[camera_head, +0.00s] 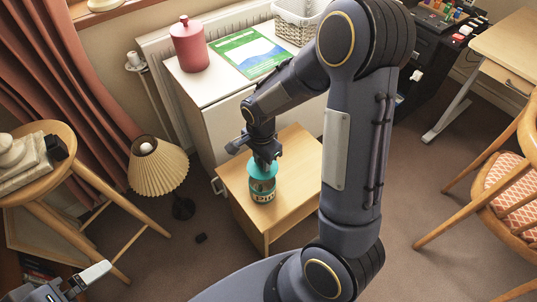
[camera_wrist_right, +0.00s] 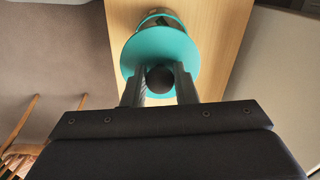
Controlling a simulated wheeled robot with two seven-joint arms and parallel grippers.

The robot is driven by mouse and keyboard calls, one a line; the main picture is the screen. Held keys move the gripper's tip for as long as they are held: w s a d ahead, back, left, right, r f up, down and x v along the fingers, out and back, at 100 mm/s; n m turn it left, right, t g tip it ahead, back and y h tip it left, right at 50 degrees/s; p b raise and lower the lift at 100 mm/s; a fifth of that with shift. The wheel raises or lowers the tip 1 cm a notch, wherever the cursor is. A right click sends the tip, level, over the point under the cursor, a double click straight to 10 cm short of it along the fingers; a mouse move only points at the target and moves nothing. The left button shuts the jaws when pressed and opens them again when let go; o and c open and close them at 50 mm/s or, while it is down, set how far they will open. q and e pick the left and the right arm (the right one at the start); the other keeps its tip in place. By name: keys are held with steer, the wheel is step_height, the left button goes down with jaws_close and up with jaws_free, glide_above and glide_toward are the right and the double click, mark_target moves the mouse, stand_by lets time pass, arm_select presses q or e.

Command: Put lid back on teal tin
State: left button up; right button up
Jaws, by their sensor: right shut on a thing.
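The teal tin (camera_head: 263,191), with a dark and pale patterned band, stands upright on the small wooden side table. The teal lid (camera_head: 262,170) is at the top of the tin; I cannot tell whether it is seated or just above the rim. In the right wrist view the lid (camera_wrist_right: 160,55) is a teal disc with a dark round knob (camera_wrist_right: 160,79), and part of the tin (camera_wrist_right: 159,17) shows beyond its edge. My right gripper (camera_head: 264,160) is shut on the lid's knob from above. My left gripper (camera_head: 88,277) is at the bottom left, far from the tin; its opening is unclear.
The side table (camera_head: 297,160) is otherwise clear. Behind it, a white cabinet (camera_head: 215,92) holds a red canister (camera_head: 189,46), a green booklet (camera_head: 248,53) and a white basket (camera_head: 297,22). A pleated lamp (camera_head: 157,168) and a round stool (camera_head: 62,140) stand left; a chair (camera_head: 505,185) stands right.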

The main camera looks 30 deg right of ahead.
mark_target(261, 168)
steer(key=shift+a+f, duration=0.1)
steer(key=shift+w+f, duration=0.1)
steer(key=shift+f, duration=0.1)
steer(key=shift+f+b, duration=2.65)
steer(key=shift+f, duration=0.35)
steer(key=shift+f, duration=0.15)
steer(key=o, duration=1.5)
